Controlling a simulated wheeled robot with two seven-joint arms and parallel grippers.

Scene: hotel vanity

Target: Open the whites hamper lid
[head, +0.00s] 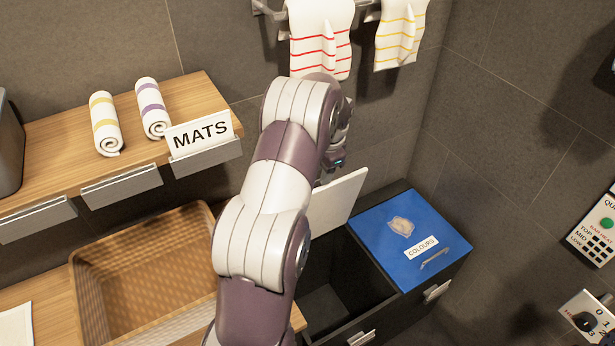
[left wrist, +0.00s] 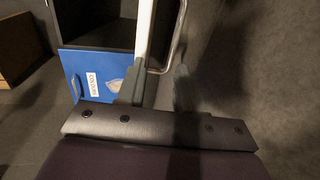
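The whites hamper (head: 345,285) stands left of the blue-lidded hamper, its dark inside showing. Its white lid (head: 338,200) stands raised and steeply tilted, partly hidden behind my left arm. In the left wrist view the lid (left wrist: 144,32) shows nearly edge-on, with a metal bar handle (left wrist: 168,58) on its right side. My left gripper (left wrist: 157,90) has its fingers apart, close to the lid and handle. Whether they touch either is unclear. In the head view the left gripper (head: 335,163) is partly hidden by my arm, beside the lid. My right gripper is not in view.
The blue COLOURS lid (head: 385,225) is shut on the right. A wicker basket (head: 85,290) sits on the counter at left. Above it is a wooden shelf (head: 60,140) with rolled towels and a MATS sign (head: 200,132). Striped towels (head: 320,45) hang on the back wall.

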